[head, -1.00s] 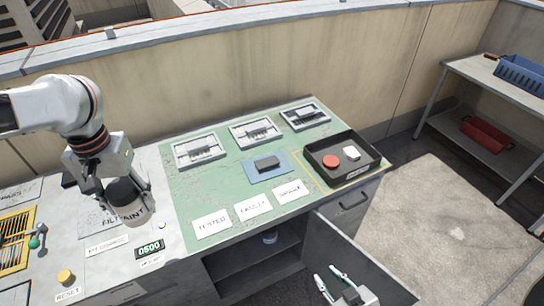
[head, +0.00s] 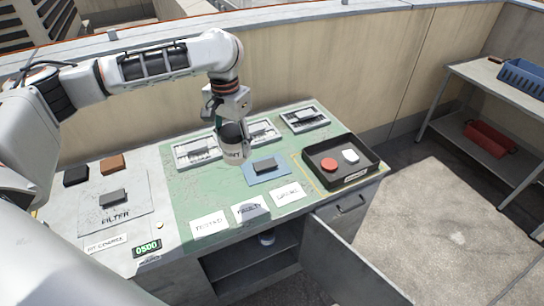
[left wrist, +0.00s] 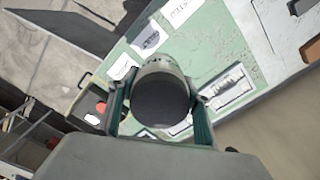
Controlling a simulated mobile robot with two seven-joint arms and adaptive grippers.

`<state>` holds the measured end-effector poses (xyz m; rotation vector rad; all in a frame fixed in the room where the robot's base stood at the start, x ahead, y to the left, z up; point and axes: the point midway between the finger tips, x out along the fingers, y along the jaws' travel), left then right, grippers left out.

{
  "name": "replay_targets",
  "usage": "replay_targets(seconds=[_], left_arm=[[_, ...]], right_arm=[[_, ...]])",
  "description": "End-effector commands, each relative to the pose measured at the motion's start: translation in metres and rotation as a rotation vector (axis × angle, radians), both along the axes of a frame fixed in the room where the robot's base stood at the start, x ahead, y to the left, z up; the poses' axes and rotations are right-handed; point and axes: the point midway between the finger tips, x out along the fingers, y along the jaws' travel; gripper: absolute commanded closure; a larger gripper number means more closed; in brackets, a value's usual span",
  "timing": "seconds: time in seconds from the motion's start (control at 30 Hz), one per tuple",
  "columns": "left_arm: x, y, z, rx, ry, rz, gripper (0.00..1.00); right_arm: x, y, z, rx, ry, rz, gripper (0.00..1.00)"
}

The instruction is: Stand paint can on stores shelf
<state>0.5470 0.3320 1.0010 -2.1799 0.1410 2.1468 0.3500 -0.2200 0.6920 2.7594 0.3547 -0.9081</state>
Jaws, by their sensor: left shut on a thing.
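The paint can (head: 234,150), pale with a dark end and partly hidden lettering, hangs over the green bench top in the head view. My left gripper (head: 232,130) is shut on it from above. In the left wrist view the can's dark round end (left wrist: 160,100) shows between the two green fingers. The can looks clear of the bench. An open cupboard (head: 255,265) below the bench has an inner shelf with a small can-like item (head: 267,238) on it. I cannot tell whether this or the rack at right is the stores shelf. My right gripper is not in view.
A black tray (head: 372,165) holds a red disc and a white piece. The cupboard door (head: 345,262) stands open. A metal rack (head: 465,80) at right carries a blue crate (head: 522,78) and a red bin (head: 490,138). Several grey fixtures line the bench's back.

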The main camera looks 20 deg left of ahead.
Motion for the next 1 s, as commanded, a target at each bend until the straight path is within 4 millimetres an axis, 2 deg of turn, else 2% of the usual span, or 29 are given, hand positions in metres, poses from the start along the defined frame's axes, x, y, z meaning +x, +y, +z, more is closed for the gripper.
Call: replay_targets(seconds=[0.03, 0.1, 0.23, 0.47, 0.8, 1.0], left_arm=[[0.003, 0.013, -0.002, 0.001, 0.006, -0.001, 0.84], [0.007, 0.027, -0.004, 0.004, 0.010, -0.013, 0.84], [0.009, 0.041, -0.012, 0.008, 0.016, -0.023, 0.84], [0.009, 0.041, -0.061, 0.009, 0.018, -0.026, 0.84], [0.009, 0.041, -0.140, 0.009, 0.016, -0.025, 0.84], [0.010, 0.041, -0.161, 0.009, 0.014, -0.025, 0.84]], right_arm=[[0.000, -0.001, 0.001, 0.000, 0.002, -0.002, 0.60], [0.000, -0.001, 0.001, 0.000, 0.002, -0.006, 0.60], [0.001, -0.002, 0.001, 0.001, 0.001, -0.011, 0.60], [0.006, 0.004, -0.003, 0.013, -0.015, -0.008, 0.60], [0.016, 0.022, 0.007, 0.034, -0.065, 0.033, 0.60], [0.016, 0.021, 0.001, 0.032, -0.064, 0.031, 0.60]])
